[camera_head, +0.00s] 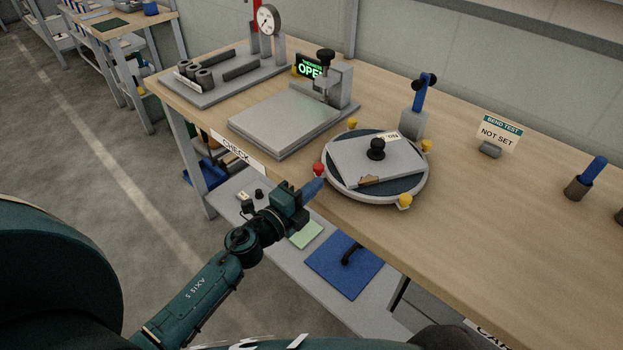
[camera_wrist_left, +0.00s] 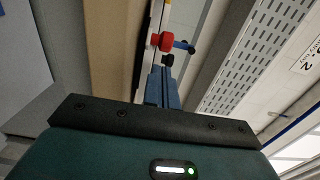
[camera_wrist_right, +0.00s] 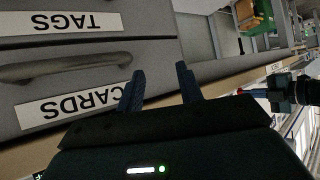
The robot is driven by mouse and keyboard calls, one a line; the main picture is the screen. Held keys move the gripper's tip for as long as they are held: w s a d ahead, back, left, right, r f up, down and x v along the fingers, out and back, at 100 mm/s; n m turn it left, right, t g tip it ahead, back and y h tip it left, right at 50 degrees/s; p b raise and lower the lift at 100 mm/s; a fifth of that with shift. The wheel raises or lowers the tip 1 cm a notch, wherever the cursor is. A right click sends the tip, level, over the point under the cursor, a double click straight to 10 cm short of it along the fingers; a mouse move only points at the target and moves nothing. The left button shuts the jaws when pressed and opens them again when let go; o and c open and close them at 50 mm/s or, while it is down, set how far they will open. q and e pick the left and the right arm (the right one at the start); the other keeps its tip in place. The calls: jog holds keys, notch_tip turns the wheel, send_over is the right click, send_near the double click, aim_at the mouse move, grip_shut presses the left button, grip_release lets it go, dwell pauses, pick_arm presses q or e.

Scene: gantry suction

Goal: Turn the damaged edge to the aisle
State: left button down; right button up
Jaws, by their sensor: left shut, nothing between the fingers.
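A round turntable (camera_head: 338,190) stands on the bench. A grey square plate (camera_head: 350,153) with a black centre knob (camera_head: 376,149) and a white label lies on it. A brown, ragged damaged patch (camera_head: 383,181) is on the plate's near edge, facing the bench front. A red knob (camera_head: 319,169) sits on the turntable's left rim; it also shows in the left wrist view (camera_wrist_left: 167,41). My left gripper (camera_head: 313,187) is shut and empty, just in front of the red knob, with a small gap apparent. My right gripper (camera_wrist_right: 160,85) is open and empty, near drawer fronts.
Yellow knobs (camera_head: 404,201) ring the turntable. A blue-handled post (camera_head: 417,110) stands behind it. A flat press (camera_head: 285,120) with an OPEN sign is to the left. A "NOT SET" card (camera_head: 498,132) is to the right. Drawers labelled TAGS and CARDS (camera_wrist_right: 90,95) are by my right gripper.

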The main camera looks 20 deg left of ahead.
aim_at(302, 174)
pick_arm(q)
jog(key=shift+w+a, duration=0.45)
jog(key=shift+w, duration=0.3)
pick_arm(e)
jog(key=shift+r, duration=0.1)
pick_arm(q)
jog(key=shift+w+a+h, duration=0.2)
jog(key=shift+h, duration=0.1)
jog(key=w+a+m+h+b, duration=0.1)
jog(key=g+h+b, duration=0.1)
jog(key=w+a+m+h+b, duration=0.1)
jog(key=shift+w+a+f+m+g, duration=0.25)
jog(key=shift+w+a+m+g, duration=0.05)
jog(key=shift+w+a+g, duration=0.1)
jog(key=shift+w+a+r+h+b, duration=0.15)
jog(key=shift+w+a+h+b, duration=0.2)
jog(key=shift+w+a, duration=0.35)
jog(key=shift+w+r, duration=0.1)
jog(key=shift+w, duration=0.2)
pick_arm(e)
jog(key=shift+w+a+f+y, duration=0.2)
jog(key=shift+a+f+y, duration=0.2)
jog(key=shift+a, duration=0.2)
jog(key=shift+s+f, duration=0.1)
